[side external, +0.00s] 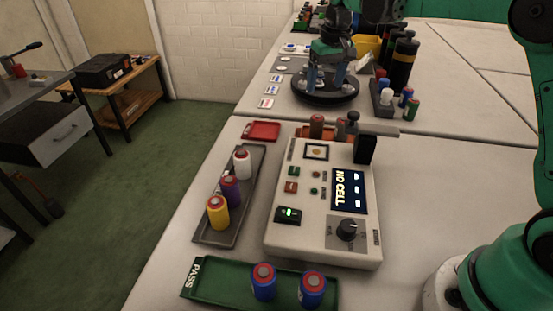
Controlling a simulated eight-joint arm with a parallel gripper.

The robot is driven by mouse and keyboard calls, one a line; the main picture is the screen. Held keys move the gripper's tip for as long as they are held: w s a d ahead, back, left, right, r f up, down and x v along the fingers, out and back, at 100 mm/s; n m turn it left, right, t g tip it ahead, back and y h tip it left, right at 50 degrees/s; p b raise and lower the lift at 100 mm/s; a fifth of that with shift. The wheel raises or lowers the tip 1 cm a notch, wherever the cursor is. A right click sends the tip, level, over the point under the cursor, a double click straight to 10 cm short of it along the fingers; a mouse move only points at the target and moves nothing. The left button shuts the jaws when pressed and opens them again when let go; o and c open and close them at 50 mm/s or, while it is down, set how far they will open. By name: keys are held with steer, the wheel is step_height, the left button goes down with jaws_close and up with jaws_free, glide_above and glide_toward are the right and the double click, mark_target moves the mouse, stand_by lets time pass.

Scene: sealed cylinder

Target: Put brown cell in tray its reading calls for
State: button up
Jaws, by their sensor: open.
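A brown cell (317,126) stands upright behind the tester, its lower part partly hidden. The cream tester (310,240) has a display (349,191) reading NO CELL. A green tray (210,280) marked PASS lies in front, with two blue cells (263,281) (312,289) upright in it. A small red tray (262,131) lies empty behind the tester's left corner. My gripper (326,80) appears at the top centre, well behind the tester and away from the brown cell. Its jaws are open, above or in front of a black disc (325,97).
A grey tray (215,237) left of the tester holds white (242,164), purple (230,190) and yellow (218,211) cells. A dark grey object (352,125) stands beside the brown cell. Tall black bottles (404,62) and a rack of small cells stand behind right.

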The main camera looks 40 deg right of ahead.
steer(key=s+a+n+t, duration=0.1)
steer(key=s+a, duration=0.3)
steer(key=s, duration=0.4)
steer(key=s+a+n+t, duration=0.1)
steer(key=s+a+t, duration=0.3)
steer(key=s, duration=0.5)
steer(key=shift+f+t, duration=0.15)
steer(key=shift+t, duration=0.15)
